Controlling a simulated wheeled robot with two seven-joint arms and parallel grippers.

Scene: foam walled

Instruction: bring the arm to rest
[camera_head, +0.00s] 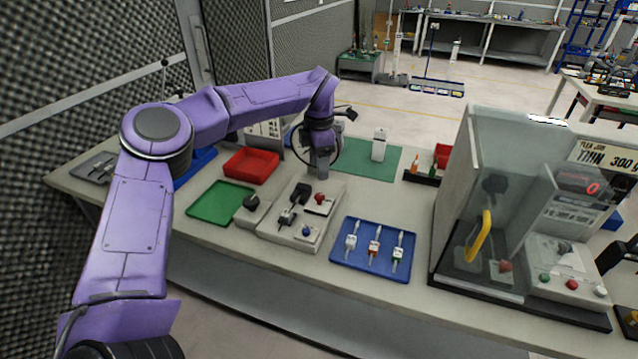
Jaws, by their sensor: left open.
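My purple left arm (160,200) comes in from the lower left, bends at the elbow and reaches over the workbench (300,262). Its wrist points down. My left gripper (322,172) is open, above the back of the white control box (292,228) with black, red and blue knobs. It is small in the view, and I see nothing held in it. Whether its fingertips touch anything below cannot be told. I cannot make out my right gripper.
A green tray (212,205), a red bin (250,165) and a blue tray (372,262) with several small tools lie around the control box. A green mat (365,160) bears a white block (379,145). A clear-walled machine (480,200) stands at the right.

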